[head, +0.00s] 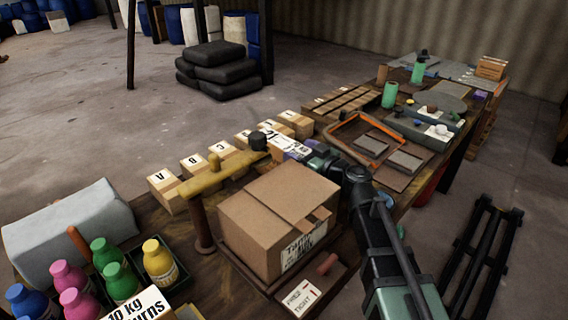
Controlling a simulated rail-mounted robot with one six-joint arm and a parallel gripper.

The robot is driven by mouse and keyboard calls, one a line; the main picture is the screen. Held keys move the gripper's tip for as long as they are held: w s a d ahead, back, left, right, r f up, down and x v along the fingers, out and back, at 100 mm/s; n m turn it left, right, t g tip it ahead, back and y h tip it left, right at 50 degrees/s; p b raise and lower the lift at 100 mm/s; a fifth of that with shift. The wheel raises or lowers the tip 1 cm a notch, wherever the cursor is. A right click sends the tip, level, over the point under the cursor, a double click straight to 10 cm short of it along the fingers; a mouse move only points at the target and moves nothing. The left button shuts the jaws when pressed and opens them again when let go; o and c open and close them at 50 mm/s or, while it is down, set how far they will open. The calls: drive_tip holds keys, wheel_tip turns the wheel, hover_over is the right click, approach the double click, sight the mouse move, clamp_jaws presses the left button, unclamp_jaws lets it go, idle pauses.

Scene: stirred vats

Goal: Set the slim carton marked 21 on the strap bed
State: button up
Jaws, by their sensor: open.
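My gripper (302,151) is at the end of my arm, above the row of small cartons behind the large brown box. It is small in view and its fingers are hard to make out. A pale carton with dark print (270,138) is beside the gripper and partly hidden; I cannot read whether it is marked 21, or tell whether the fingers touch it. A large brown box (262,222) sits on a low dark base (240,264) beside a yellow-topped post. This base may be the strap bed, but I cannot be sure.
Lettered cartons (168,190) line the table's back edge. The yellow arm (212,178) on its post stands left of the brown box. An orange-rimmed tray (345,127) and green-topped equipment stand to the right.

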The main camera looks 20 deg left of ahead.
clamp_jaws()
idle(0.4)
wheel_tip(320, 180, up, 23)
drive_tip(key=p, duration=2.3)
drive_tip(key=shift+r, duration=0.2)
drive_tip(key=shift+r+p, duration=0.1)
drive_tip(key=shift+p, duration=0.2)
